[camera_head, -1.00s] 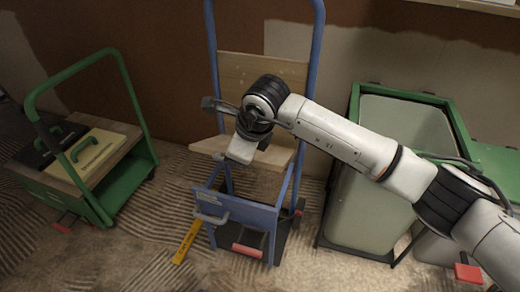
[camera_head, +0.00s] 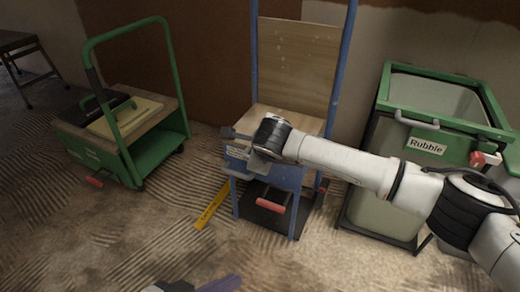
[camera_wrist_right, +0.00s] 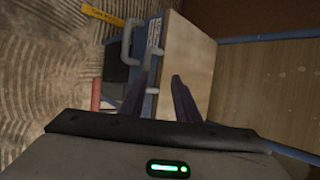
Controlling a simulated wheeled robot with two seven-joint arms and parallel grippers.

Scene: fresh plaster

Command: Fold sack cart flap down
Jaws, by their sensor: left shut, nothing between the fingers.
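The sack cart has a blue frame (camera_head: 347,60) with a wooden back board (camera_head: 297,62). Its wooden flap (camera_head: 290,119) lies about level, low over the blue front part; the gripper hides its front left corner. In the right wrist view, the flap (camera_wrist_right: 188,62) shows beside the grey handle (camera_wrist_right: 129,42). My right gripper (camera_wrist_right: 163,85) is at the flap's front edge, its dark fingers apart; contact cannot be told. My left gripper (camera_head: 228,284) is shut and empty at the bottom edge of the head view, over the floor, away from the cart.
A green trolley (camera_head: 165,95) carrying cases stands at the left. A green-framed rubble bin (camera_head: 450,112) stands at the right, behind my right arm. A yellow strip (camera_head: 212,206) lies on the ridged floor beside the cart. The front floor is mostly clear.

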